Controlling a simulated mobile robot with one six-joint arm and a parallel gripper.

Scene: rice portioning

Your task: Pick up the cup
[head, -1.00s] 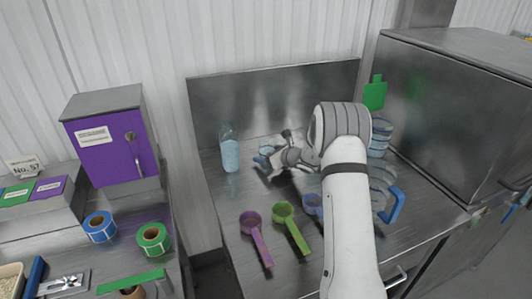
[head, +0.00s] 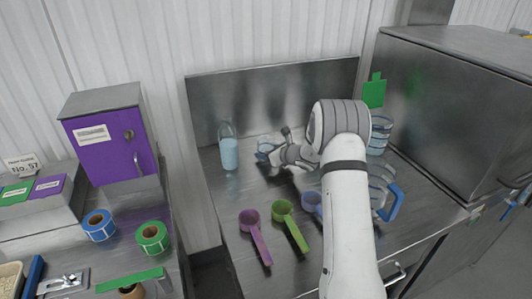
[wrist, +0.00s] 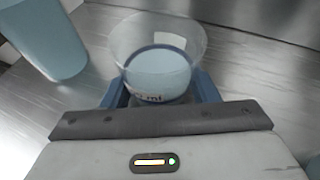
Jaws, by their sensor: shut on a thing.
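The clear cup (head: 265,142) with a pale blue content shows at the back of the steel counter (head: 207,165), just right of the bottle. My gripper (head: 266,155) reaches it from the right. In the wrist view the cup (wrist: 158,48) stands upright between the blue fingers of my gripper (wrist: 158,95), which are shut on it from both sides. Its lower part is partly hidden by the gripper body. I cannot tell for sure how far its base is above the counter.
A bottle of pale blue liquid (head: 229,152) stands close left of the cup. Purple (head: 251,218), green (head: 284,209) and blue (head: 312,200) scoops lie in front. Clear blue-handled containers (head: 381,180) stand right of my arm. A steel back panel (head: 270,100) rises behind.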

